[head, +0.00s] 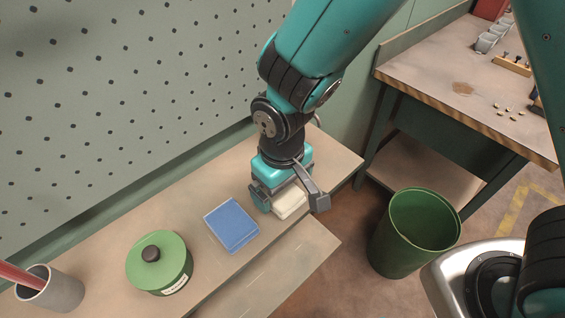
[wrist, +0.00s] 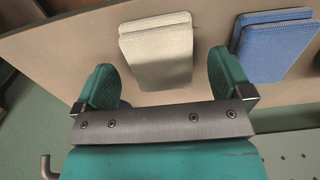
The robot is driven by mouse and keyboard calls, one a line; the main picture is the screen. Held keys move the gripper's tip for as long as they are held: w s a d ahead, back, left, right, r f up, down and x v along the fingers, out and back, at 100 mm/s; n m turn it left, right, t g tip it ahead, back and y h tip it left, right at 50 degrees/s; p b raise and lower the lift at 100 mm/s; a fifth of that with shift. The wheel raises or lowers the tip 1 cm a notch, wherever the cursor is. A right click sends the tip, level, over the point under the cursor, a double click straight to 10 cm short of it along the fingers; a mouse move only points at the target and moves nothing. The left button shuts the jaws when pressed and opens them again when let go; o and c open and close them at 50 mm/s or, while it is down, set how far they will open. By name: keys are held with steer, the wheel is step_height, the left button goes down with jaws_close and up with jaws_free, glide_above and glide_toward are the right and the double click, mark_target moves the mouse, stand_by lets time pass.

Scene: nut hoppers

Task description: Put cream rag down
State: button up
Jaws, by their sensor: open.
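The cream rag (head: 290,202) is a folded cloth on the narrow wooden shelf (head: 211,272), near its right end. In the wrist view the cream rag (wrist: 160,58) lies flat on the shelf surface, in line with the gap between my fingers. My gripper (head: 290,199) is open, with one finger on each side of the rag in the head view. In the wrist view my gripper (wrist: 167,85) shows clear gaps between its fingers and the rag. Part of the rag is hidden by my gripper in the head view.
A folded blue rag (head: 232,225) lies left of the cream one. A green lidded tin (head: 172,274) and a grey cup (head: 62,292) stand farther left. A green bin (head: 418,232) stands on the floor at right. A workbench (head: 440,85) is at the back right.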

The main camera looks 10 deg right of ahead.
mark_target(283, 192)
step_height(283, 192, up, 10)
steer(key=s+d+r+y, duration=0.4)
steer(key=s+d+r, duration=0.5)
steer(key=s, duration=0.1)
steer(key=shift+d+b, duration=0.3)
steer(key=shift+b, duration=0.1)
steer(key=shift+o, duration=0.3)
stand_by(0.7)
